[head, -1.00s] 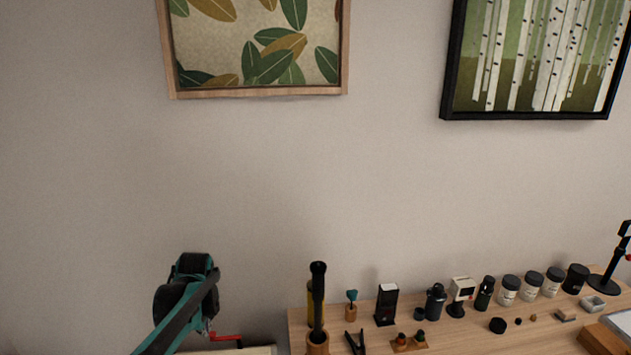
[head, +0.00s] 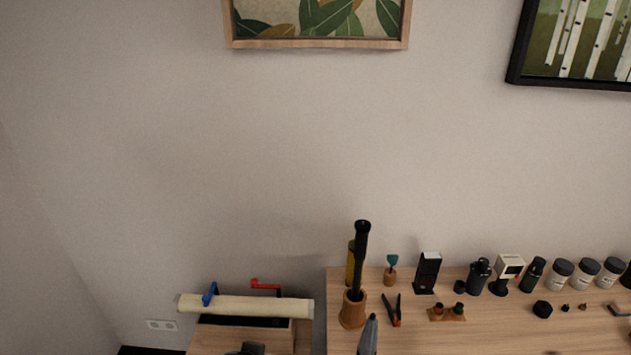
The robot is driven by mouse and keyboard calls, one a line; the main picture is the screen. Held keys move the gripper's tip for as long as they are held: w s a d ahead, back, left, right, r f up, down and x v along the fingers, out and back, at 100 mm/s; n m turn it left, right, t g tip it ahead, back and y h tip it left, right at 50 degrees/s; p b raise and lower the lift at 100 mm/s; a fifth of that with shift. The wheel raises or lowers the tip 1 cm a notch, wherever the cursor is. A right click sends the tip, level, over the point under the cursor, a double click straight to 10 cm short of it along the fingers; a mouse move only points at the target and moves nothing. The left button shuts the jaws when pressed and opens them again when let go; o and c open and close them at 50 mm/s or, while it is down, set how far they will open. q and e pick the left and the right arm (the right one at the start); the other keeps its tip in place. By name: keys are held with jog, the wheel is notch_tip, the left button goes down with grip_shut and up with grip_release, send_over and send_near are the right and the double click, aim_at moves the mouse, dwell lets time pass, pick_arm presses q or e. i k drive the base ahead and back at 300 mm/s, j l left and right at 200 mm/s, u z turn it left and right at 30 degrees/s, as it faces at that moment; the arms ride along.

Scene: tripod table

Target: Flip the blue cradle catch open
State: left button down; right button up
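The blue catch (head: 210,294) sits at the left part of a long cream roll (head: 250,306) in the head view. It is a small blue piece that stands up at the roll; whether it is latched is too small to tell. A red catch (head: 266,286) shows farther right, behind the roll, with a bar that runs sideways. The cradle under the roll is mostly hidden. Neither gripper can be made out. A dark shape (head: 250,348) at the bottom edge is cut off, and I cannot tell whether it is part of my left arm.
The roll lies above a wooden cabinet (head: 215,338). To its right, a wooden table (head: 480,335) bears a wooden holder (head: 352,310) with a black tube, pliers (head: 393,310) and several jars. A grey pointed thing (head: 368,338) rises at the bottom. The wall is behind.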

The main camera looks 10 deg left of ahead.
aim_at(206, 298)
jog(key=l+u, duration=0.15)
jog(key=u, duration=1.2)
jog(key=i+j+u, duration=0.1)
jog(key=u, duration=0.25)
jog(key=i+j+u, duration=0.15)
jog(key=u, duration=0.2)
jog(key=i+j+u, duration=0.2)
jog(key=u, duration=0.2)
